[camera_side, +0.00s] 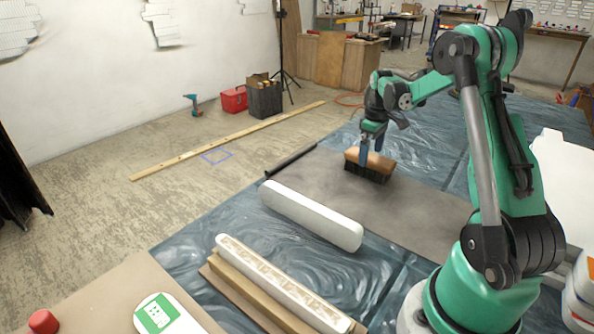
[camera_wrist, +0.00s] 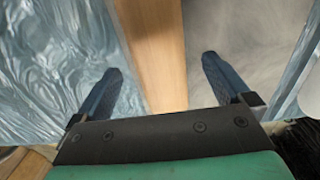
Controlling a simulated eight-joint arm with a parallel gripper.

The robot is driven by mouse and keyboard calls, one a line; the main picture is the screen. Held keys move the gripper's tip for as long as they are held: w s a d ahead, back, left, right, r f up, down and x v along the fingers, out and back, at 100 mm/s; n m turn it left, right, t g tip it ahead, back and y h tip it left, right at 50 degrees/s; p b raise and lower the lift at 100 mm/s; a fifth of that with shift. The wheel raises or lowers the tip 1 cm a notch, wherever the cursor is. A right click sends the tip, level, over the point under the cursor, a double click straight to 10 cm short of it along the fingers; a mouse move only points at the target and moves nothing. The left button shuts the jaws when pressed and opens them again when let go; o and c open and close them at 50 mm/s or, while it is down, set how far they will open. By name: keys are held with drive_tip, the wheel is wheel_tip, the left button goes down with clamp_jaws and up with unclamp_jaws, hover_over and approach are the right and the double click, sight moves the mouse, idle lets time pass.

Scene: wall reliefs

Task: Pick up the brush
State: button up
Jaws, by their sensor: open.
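The brush (camera_side: 371,168), with a brown wooden back and dark bristles, is bristles down on the dark grey mat in the side view. My gripper (camera_side: 371,152) points down at it, its blue fingers at the brush's back; one finger shows in front of the near side. In the wrist view my gripper (camera_wrist: 163,65) has its two blue fingers wide apart. A brown wooden strip lies between them, apparently the brush's back, but I cannot tell surely. Whether the fingers touch the brush is not clear.
The grey mat (camera_side: 425,215) lies on a shiny blue plastic sheet (camera_side: 215,225). A white rounded bar (camera_side: 310,215) lies in front of the brush. A moulded relief strip (camera_side: 280,285) lies on wood nearer the camera. A long plank (camera_side: 230,140) is on the floor behind.

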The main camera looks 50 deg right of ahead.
sight(370, 155)
drive_tip(key=shift+f, duration=1.55)
drive_tip(key=c, duration=1.4)
drive_tip(key=shift+c, duration=0.2)
drive_tip(key=shift+r, duration=0.15)
wheel_tip(370, 155, up, 20)
